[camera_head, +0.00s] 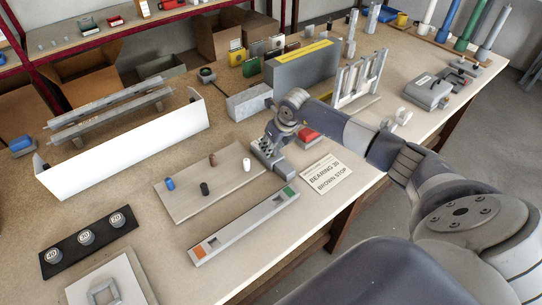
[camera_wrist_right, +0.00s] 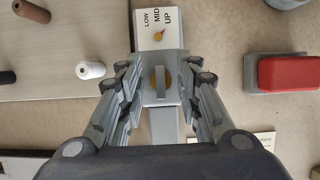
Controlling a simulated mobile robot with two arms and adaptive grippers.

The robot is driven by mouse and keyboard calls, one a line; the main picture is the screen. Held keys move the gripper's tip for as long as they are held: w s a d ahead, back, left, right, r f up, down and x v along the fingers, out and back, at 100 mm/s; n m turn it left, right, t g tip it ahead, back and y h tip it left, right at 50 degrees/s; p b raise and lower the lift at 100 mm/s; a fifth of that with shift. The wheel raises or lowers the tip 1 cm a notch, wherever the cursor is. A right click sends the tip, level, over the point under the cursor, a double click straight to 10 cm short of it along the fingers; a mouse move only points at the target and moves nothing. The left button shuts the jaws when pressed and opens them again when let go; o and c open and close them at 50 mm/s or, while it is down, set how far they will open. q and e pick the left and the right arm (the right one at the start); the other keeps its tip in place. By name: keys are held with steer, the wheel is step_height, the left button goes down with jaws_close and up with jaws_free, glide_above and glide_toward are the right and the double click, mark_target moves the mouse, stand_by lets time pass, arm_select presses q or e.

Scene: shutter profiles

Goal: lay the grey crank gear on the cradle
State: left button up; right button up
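My right gripper (camera_head: 266,152) is low over the table, beside the pegboard's right edge. A pale plate with a raised grey square frame (camera_head: 104,292), front left, may be the cradle; I cannot be sure. My left gripper is out of view.
A beige board (camera_head: 205,202) with several small pegs lies left of the gripper. A long grey bar (camera_head: 243,228) lies in front. A red block (camera_wrist_right: 285,73) and a sign (camera_head: 327,174) are to the right. A grey box (camera_head: 249,102) stands behind; a white housing (camera_head: 130,150) is left.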

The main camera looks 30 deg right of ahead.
jaws_close()
steer(key=shift+r, duration=0.15)
